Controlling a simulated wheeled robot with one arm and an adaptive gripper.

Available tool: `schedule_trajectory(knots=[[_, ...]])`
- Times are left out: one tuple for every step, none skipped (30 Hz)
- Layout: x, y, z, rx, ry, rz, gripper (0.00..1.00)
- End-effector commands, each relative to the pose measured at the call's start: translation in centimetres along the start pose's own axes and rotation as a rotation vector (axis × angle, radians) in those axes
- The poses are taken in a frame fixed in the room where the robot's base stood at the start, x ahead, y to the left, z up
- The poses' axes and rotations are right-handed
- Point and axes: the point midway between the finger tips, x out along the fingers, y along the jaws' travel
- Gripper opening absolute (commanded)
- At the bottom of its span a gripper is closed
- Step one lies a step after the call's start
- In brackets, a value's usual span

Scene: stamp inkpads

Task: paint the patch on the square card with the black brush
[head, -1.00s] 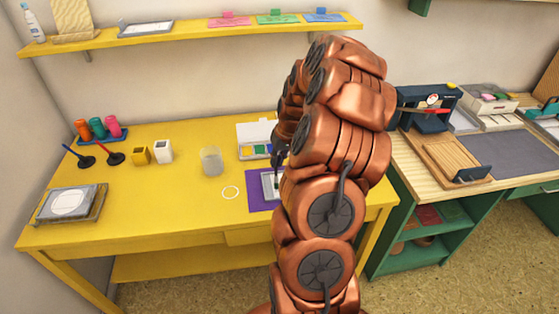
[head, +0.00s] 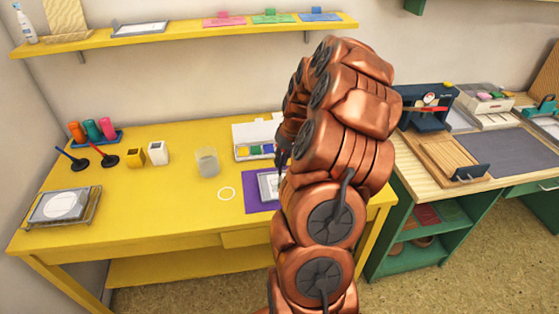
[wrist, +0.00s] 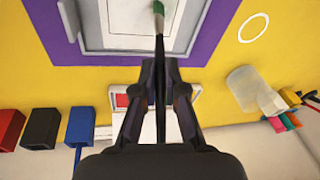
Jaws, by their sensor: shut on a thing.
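In the wrist view my gripper (wrist: 160,88) is shut on the black brush (wrist: 159,40), a thin dark stick that runs up between the fingers to the top edge. The square card (wrist: 125,15) is white and lies in a grey frame on a purple mat (wrist: 205,45). The brush's far end is over the card. A green area (wrist: 170,12) shows there; I cannot tell whether it is the patch or paint on the bristles, nor whether they touch.
A paint box (head: 242,136) stands behind the mat. A clear jar (head: 206,162) and a white ring (head: 227,194) are left of it. Red (wrist: 10,128), black (wrist: 42,128) and blue (wrist: 80,125) blocks show in the wrist view.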

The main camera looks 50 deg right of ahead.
Motion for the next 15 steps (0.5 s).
schedule_trajectory(knots=[[0.1,-0.1,0.0,-0.001,-0.001,0.000,0.00],[0.1,-0.2,0.0,-0.001,-0.001,0.000,0.00],[0.1,-0.3,0.0,-0.001,-0.001,0.000,0.00],[0.1,-0.4,0.0,-0.001,-0.002,0.000,0.00],[0.2,-0.5,-0.1,-0.002,-0.002,0.000,0.00],[0.2,-0.7,-0.1,-0.002,-0.002,0.000,0.00],[0.2,-0.8,-0.1,-0.002,-0.002,0.000,0.00],[0.2,-0.9,-0.1,-0.003,-0.002,0.000,0.00],[0.3,-1.0,-0.1,-0.003,-0.002,0.000,0.00],[0.3,-1.1,-0.2,-0.003,-0.002,0.000,0.00],[0.3,-1.1,-0.2,-0.003,-0.002,0.000,0.00],[0.2,-1.2,-0.2,-0.002,-0.002,0.000,0.00],[0.2,-1.2,-0.2,-0.002,-0.002,0.000,0.00],[0.2,-1.2,-0.2,-0.002,-0.002,0.000,0.00],[0.3,-1.3,-0.2,-0.002,-0.002,0.000,0.00]])
